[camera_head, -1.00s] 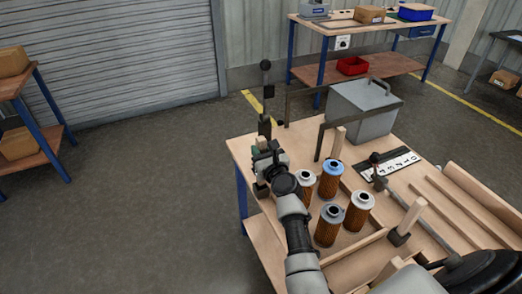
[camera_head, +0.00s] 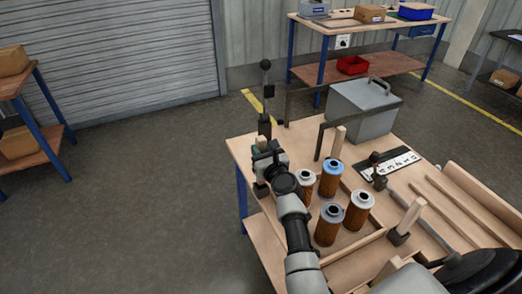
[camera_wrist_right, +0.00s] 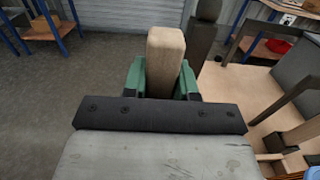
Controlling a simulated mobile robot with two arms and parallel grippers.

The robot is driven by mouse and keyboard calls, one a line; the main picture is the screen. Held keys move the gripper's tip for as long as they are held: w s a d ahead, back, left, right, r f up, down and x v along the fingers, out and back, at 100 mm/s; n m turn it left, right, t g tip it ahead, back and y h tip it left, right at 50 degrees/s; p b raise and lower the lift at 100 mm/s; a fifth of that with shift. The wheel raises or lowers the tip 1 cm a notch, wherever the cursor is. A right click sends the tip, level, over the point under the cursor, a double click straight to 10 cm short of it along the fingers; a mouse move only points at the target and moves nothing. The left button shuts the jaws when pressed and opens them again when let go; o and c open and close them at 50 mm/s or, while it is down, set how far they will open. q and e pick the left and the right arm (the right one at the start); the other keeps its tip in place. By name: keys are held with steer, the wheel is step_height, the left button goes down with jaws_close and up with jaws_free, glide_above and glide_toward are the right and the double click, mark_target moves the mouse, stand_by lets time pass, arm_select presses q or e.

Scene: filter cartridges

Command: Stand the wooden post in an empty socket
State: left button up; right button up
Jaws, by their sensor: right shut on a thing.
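My right gripper (camera_head: 264,151) is at the table's far left corner, in the middle of the head view. It is shut on a pale wooden post (camera_wrist_right: 166,55), whose upper end stands up between the green fingers in the wrist view. The post's lower end is hidden by the gripper. A dark block (camera_head: 261,189) shows just below the gripper; I cannot tell whether the post touches it. Another wooden post (camera_head: 411,214) stands tilted in the picture in a dark socket (camera_head: 398,237) at the right. A further post (camera_head: 338,141) stands near the grey box. My left gripper is not in view.
Several filter cartridges (camera_head: 329,178) stand in the middle of the table (camera_head: 240,148), close to my right arm. A dark upright with a ball top (camera_head: 265,66) rises beside the gripper. A dark frame (camera_head: 320,143) and a grey box (camera_head: 362,110) stand behind.

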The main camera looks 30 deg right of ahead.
steer(key=shift+f, duration=0.15)
steer(key=shift+f+b, duration=2.5)
steer(key=shift+f, duration=0.15)
steer(key=o, duration=1)
steer(key=s, duration=0.3)
steer(key=s+p, duration=0.1)
steer(key=s, duration=0.3)
steer(key=s+p, duration=0.1)
steer(key=s, duration=0.2)
steer(key=shift+s+a, duration=0.3)
steer(key=shift+s, duration=0.1)
